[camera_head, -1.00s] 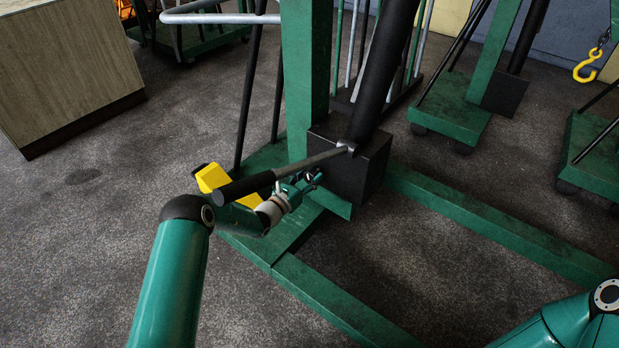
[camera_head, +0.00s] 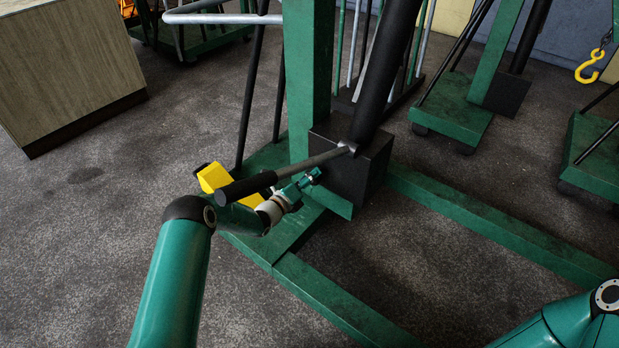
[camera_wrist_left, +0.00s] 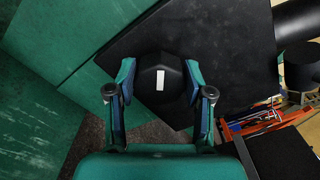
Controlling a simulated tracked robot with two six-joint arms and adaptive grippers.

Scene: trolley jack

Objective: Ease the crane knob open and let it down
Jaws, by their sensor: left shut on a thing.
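The crane knob (camera_wrist_left: 172,74) is a black faceted knob with a white mark, on the side of the black pump block (camera_head: 374,170). My left gripper (camera_wrist_left: 159,84) is shut on the knob, one finger on each side. The white mark stands nearly upright in the left wrist view. In the head view, my left gripper (camera_head: 311,179) reaches the block's left face from below the pump handle, and the knob is hidden there. My right gripper is out of view; only part of that arm shows at the lower right.
The pump handle (camera_head: 246,186), with a black grip, slants just above my left wrist. The crane's green post (camera_head: 308,75) and black ram (camera_head: 385,65) rise behind. Green base legs (camera_head: 330,300) run along the floor. A wooden cabinet (camera_head: 65,70) stands at left.

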